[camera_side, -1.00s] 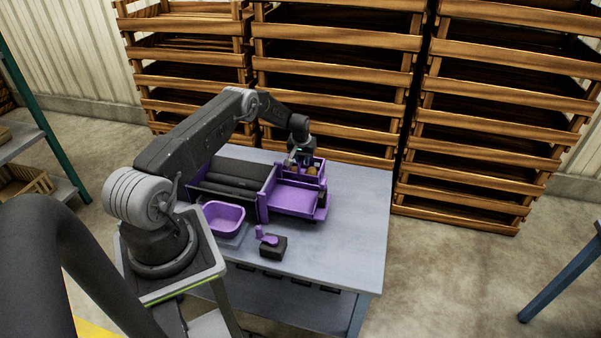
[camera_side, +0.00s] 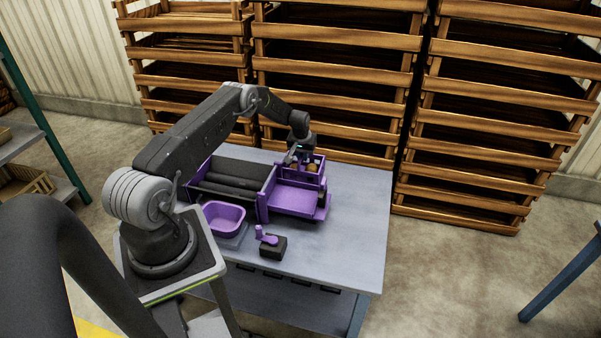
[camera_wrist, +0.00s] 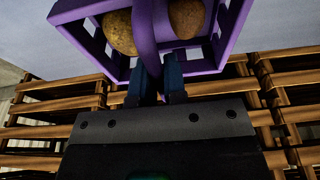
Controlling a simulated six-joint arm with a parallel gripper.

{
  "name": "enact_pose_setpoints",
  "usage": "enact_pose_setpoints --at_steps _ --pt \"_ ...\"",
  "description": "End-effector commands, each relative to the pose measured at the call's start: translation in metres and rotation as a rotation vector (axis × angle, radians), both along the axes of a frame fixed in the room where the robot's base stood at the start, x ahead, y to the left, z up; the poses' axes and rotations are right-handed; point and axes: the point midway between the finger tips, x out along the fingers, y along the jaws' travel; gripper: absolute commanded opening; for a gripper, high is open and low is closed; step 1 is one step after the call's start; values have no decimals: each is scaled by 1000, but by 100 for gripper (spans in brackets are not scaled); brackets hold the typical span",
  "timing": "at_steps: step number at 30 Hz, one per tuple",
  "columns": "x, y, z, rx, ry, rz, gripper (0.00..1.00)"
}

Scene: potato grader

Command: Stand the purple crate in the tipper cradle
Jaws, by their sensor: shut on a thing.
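The purple crate (camera_wrist: 98,12) has open slatted sides and holds potatoes (camera_wrist: 121,32), two of them visible in the wrist view. My gripper (camera_wrist: 160,75) is shut on the crate's purple middle handle. In the side view the small crate (camera_side: 319,163) hangs under my gripper (camera_side: 296,158) at the back of the purple grader. A flat purple tray section (camera_side: 294,200) lies just in front of it, probably the tipper cradle. Whether the crate touches the grader is hard to tell.
The grader's dark rollers (camera_side: 236,178) lie left of the tray. A purple tub (camera_side: 222,217) and a small black box with a purple lever (camera_side: 272,248) stand in front. The table's right side (camera_side: 360,215) is clear. Wooden crate stacks (camera_side: 335,90) stand behind.

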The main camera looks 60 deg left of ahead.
Motion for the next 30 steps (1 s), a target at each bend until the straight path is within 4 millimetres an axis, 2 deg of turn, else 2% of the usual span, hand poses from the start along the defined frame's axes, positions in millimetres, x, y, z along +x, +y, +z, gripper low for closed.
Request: enact_pose_setpoints --at_steps 30 --pt "0 0 50 1 -1 0 0"
